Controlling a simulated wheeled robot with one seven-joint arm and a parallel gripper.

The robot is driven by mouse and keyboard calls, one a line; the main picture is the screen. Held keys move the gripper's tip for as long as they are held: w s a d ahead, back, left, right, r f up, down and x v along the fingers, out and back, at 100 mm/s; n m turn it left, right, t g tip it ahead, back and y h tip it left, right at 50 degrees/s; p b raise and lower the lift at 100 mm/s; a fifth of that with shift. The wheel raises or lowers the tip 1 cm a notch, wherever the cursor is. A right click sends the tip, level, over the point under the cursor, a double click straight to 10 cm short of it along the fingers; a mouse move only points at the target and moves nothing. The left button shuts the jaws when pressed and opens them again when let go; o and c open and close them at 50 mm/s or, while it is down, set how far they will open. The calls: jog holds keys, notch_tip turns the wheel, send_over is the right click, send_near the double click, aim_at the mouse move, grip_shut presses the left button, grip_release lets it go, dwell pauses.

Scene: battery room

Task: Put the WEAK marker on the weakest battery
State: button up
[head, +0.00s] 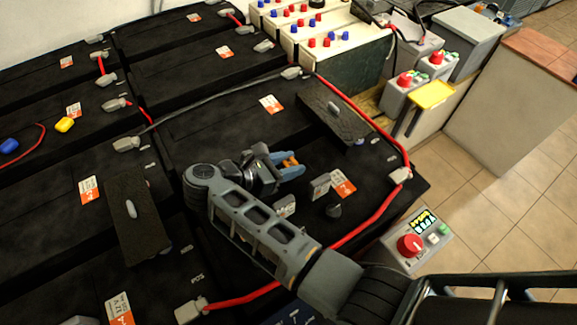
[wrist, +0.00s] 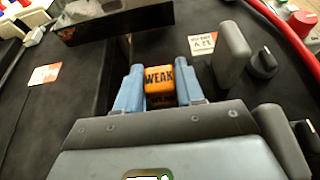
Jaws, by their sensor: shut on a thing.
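The WEAK marker (wrist: 159,78) is a small orange block with black "WEAK" lettering, facing the camera in the wrist view. My gripper (wrist: 160,92) is shut on it, with one blue finger on each side. In the head view, my gripper (head: 290,168) holds it over the right-hand black battery (head: 215,130), and only a bit of orange shows between the fingers. I cannot tell whether the marker touches the battery's top. Several large black batteries with orange-and-white labels fill the left and middle. Nothing legible shows which is weakest.
Red cables (head: 384,140) run along the right battery's edge. A dark bar (head: 335,112) lies on its far part, and grey upright pieces (head: 320,187) stand near my gripper. A tester box (head: 416,240) with a red knob is at right. Blue and yellow clips (head: 64,125) lie left.

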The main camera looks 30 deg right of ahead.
jog(key=shift+f, duration=0.85)
jog(key=shift+f, duration=0.15)
jog(key=o, duration=1)
jog(key=shift+r, duration=0.3)
jog(key=b+v, duration=0.2)
jog(key=v, duration=1)
jog(key=shift+f, duration=0.2)
